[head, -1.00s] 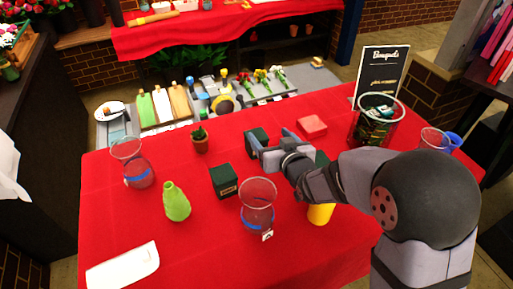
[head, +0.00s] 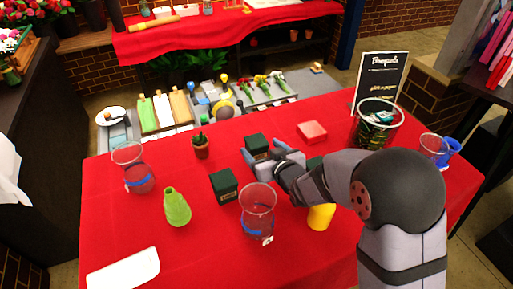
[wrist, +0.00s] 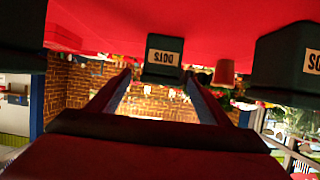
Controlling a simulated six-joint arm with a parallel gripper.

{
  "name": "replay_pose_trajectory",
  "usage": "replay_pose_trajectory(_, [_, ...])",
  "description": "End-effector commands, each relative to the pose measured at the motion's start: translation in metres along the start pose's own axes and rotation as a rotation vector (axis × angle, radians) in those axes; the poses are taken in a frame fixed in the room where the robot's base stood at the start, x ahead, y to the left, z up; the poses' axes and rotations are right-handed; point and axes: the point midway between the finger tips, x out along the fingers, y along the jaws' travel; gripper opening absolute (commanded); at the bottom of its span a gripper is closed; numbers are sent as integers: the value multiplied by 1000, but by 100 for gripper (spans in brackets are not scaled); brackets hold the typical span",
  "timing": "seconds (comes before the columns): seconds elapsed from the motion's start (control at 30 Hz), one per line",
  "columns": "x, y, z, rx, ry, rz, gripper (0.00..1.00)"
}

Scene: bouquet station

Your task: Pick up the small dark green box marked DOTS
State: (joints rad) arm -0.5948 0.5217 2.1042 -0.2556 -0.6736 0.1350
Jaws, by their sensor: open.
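The small dark green box marked DOTS (wrist: 163,58) shows upside down in the wrist view, its label facing me. In the head view it is the dark green box (head: 257,143) just beyond my gripper (head: 265,156). My gripper (wrist: 160,75) is open, with one finger to each side of the box's line in the wrist view. The box looks just ahead of the fingertips; I cannot tell whether they reach past its near face. A second dark green box (head: 224,185) stands nearer on the left; it also shows in the wrist view (wrist: 288,65), its label cut off.
A glass vase (head: 257,212) and a yellow object (head: 321,216) stand on the near side. A green vase (head: 176,206), potted cactus (head: 200,147), red box (head: 312,131) and another partly hidden green box (head: 315,162) are around.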

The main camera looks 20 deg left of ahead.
Motion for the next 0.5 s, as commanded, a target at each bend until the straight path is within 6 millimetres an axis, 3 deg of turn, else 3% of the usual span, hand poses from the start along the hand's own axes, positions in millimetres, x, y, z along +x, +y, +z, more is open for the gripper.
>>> replay_pose_trajectory(0.2, [22,-1,-10,0,-1,-1,72])
replay_pose_trajectory(0.5, [44,-1,-7,0,-1,0,72])
